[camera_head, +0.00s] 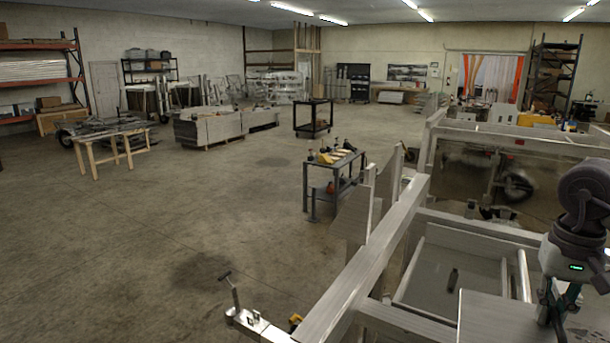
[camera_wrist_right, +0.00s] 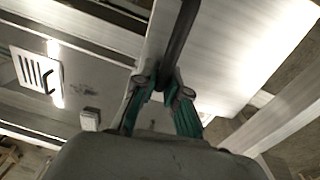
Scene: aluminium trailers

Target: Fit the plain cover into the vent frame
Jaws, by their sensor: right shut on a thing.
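My right gripper (camera_head: 556,306) is at the lower right in the head view. In the right wrist view its green fingers (camera_wrist_right: 160,95) are shut on a dark bar-like handle (camera_wrist_right: 180,40) that lies against a large pale plain panel (camera_wrist_right: 240,45). This appears to be the plain cover, and it also shows in the head view (camera_head: 495,318). A pale rimmed frame (camera_head: 480,234) around a recessed grey panel lies beyond it; I cannot tell whether this is the vent frame. A white slotted plate (camera_wrist_right: 35,80) with a dark handle shows left in the wrist view. My left gripper is out of view.
Aluminium trailer beams (camera_head: 370,265) and a taller trailer wall (camera_head: 500,165) surround the work spot. A small grey tool cart (camera_head: 335,175) stands beyond. A wooden table (camera_head: 110,140) is far left. The concrete floor (camera_head: 180,230) at left is mostly clear.

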